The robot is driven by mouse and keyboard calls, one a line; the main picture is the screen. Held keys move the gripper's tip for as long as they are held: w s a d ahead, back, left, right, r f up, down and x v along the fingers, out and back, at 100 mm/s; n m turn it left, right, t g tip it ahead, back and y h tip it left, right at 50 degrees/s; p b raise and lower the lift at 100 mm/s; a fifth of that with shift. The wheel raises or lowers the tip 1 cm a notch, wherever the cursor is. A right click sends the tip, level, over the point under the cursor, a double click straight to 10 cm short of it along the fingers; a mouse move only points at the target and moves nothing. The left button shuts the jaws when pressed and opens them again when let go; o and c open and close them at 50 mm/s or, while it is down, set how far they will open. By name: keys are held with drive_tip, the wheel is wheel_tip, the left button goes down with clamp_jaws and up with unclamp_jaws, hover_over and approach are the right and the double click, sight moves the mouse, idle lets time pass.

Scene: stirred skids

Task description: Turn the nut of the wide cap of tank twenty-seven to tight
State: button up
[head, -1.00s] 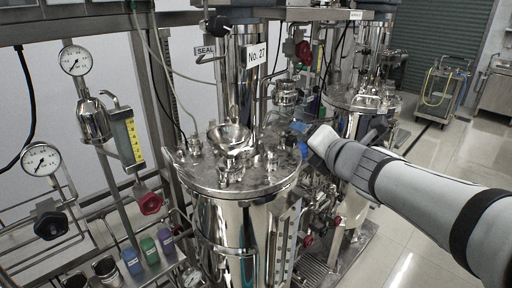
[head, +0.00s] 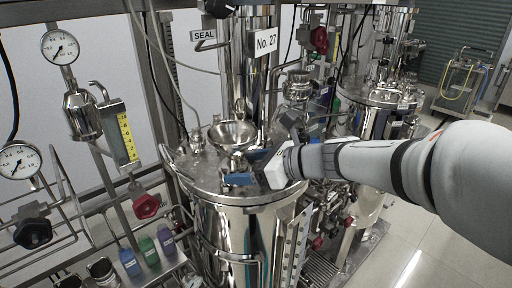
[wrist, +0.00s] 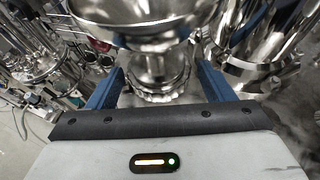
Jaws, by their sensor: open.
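Tank twenty-seven (head: 236,215) is a polished steel vessel with a flat lid, under a "No. 27" plate (head: 266,41). A wide, funnel-like steel fitting (head: 232,132) stands on the lid and looks like the wide cap. My gripper (head: 247,167) is low over the lid, in front and to the right of it, with blue fingers apart. In the wrist view, the wide bowl (wrist: 140,35) fills the top, and its narrower neck (wrist: 158,68) shows beyond and between the fingers. A ridged ring (wrist: 160,94) at the neck's foot may be the nut; my gripper's body partly hides it. Nothing is gripped.
A thick steel column (head: 249,80) rises behind the fitting. A clamped steel fitting (head: 297,85) is at the lid's back right. Open floor (head: 425,235) lies right.

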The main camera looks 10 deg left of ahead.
drive_tip(key=shift+x, duration=0.9)
drive_tip(key=shift+s, duration=0.1)
drive_tip(key=shift+c, duration=0.3)
drive_tip(key=c, duration=0.6)
